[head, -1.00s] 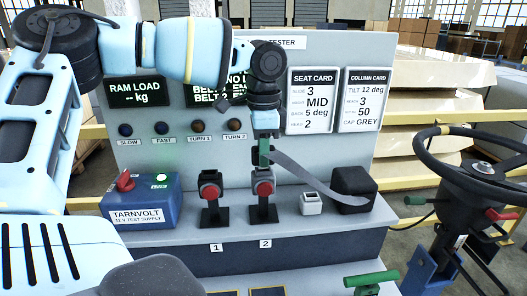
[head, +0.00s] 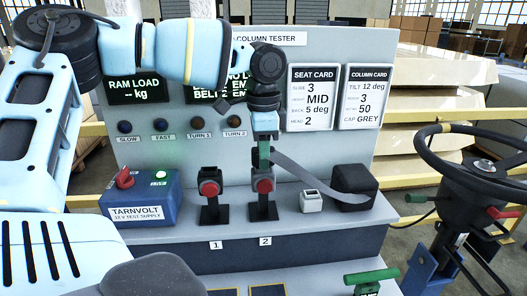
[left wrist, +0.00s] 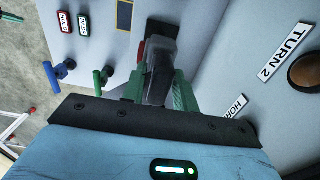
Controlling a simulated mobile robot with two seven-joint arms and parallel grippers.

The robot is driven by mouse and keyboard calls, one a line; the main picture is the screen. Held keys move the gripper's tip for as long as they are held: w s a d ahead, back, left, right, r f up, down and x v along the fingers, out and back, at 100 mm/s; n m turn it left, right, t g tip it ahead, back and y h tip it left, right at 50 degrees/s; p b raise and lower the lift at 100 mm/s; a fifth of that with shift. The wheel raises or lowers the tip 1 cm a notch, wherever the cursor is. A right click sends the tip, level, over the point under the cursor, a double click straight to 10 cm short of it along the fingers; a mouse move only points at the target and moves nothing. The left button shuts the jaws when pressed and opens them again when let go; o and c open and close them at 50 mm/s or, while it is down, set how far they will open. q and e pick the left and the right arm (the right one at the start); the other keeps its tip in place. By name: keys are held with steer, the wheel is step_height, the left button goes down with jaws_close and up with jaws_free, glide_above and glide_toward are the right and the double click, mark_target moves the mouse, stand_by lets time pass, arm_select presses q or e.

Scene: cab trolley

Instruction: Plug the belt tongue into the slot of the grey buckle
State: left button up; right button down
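My left gripper (head: 264,160) points down just above the buckle on stand 2 (head: 264,186), a dark grey block with a red button. Its green fingers are shut on the belt tongue (left wrist: 157,90), which is mostly hidden in the head view. In the left wrist view, the dark tongue lies between the fingers, in line with the buckle (left wrist: 163,45). I cannot tell whether its tip is in the slot. The grey strap (head: 310,168) runs from the fingers to the black reel (head: 352,183). A similar buckle (head: 209,186) stands on 1. My right gripper is not in view.
A blue supply box (head: 143,200) stands left of the buckles, and a small pale box (head: 311,200) to the right. The upright panel (head: 340,50) with displays and cards is close behind. A steering wheel (head: 470,160) is at the right.

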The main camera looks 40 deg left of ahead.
arm_select(q)
steer(key=shift+o, duration=1.2)
step_height(320, 180, up, 7)
steer(key=shift+f, duration=0.1)
steer(key=shift+r, duration=0.55)
steer(key=o, duration=1.1)
steer(key=shift+o, duration=0.8)
